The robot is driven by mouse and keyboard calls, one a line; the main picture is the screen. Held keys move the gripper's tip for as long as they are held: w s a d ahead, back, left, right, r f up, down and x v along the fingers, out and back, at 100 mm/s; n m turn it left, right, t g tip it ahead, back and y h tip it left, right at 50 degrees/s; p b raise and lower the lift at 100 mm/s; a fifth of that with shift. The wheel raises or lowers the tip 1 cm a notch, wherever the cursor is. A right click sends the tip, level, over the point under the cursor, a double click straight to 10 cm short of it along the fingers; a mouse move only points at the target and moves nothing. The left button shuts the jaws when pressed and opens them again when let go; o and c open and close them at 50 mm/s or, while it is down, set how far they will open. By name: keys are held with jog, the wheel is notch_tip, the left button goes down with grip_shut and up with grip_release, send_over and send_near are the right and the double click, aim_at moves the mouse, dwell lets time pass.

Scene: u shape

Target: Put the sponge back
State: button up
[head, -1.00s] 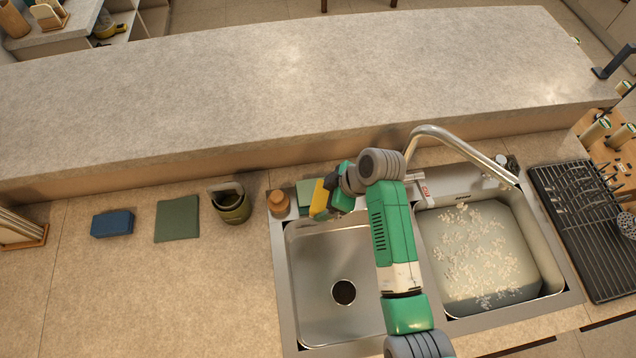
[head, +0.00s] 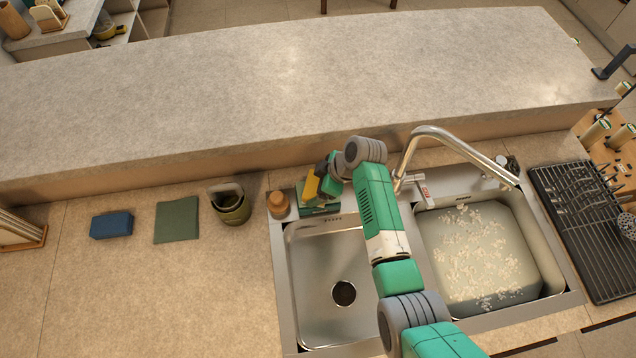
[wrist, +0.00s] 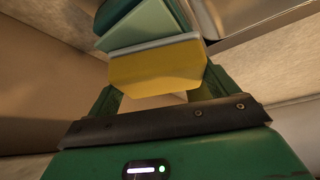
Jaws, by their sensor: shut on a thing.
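My gripper (head: 322,184) is shut on a yellow sponge-like block (head: 309,188) at the back left corner of the left sink basin. In the wrist view the yellow block (wrist: 158,70) sits between the fingers, with a grey strip along its far edge. A green holder or block (head: 318,210) lies directly under and beside it on the sink's rear ledge. In the wrist view its pale green part (wrist: 143,27) is just beyond the yellow block. I cannot tell whether they touch. A blue sponge-like block (head: 111,225) lies on the counter at the left.
An orange-brown jar (head: 278,205) stands just left of the green holder. A dark green cup (head: 231,207) and a folded green cloth (head: 177,220) are farther left. The tap (head: 455,143) arches right of my arm. The left basin (head: 325,265) is empty; the right (head: 480,255) holds cloudy, foamy water.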

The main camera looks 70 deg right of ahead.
jog(key=o, duration=0.7)
jog(key=shift+s+r, duration=0.15)
jog(key=shift+r, duration=0.2)
jog(key=v, duration=1.1)
jog(key=shift+s+r+p, duration=0.1)
jog(key=shift+r+p, duration=0.1)
jog(key=shift+p, duration=0.1)
